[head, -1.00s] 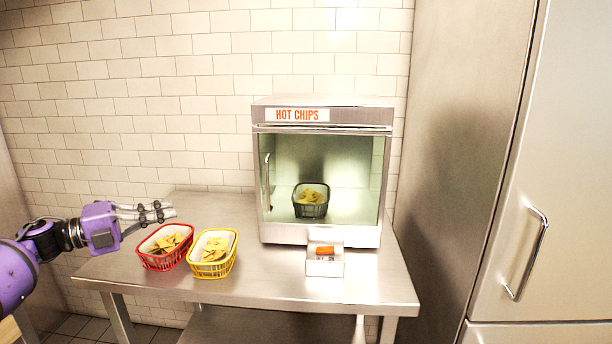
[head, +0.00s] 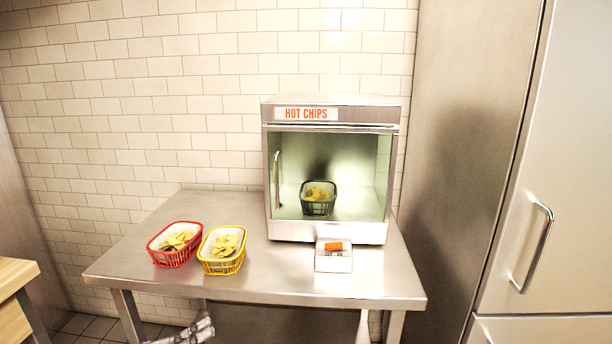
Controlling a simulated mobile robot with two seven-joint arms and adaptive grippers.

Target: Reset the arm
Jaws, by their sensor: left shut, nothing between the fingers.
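My left gripper (head: 194,332) shows only in part at the bottom edge of the head view, low in front of the steel table (head: 290,280). Its fingers are shut with nothing between them, and the rest of the arm is out of frame. It is apart from the baskets and the table top. My right gripper is not in view.
A red basket (head: 166,258) and a yellow basket (head: 214,267) of chips stand on the table's left half. A "HOT CHIPS" cabinet (head: 330,114) holds a dark basket (head: 318,207). A small box (head: 333,265) with an orange part sits before it. A wooden surface (head: 14,274) is at left.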

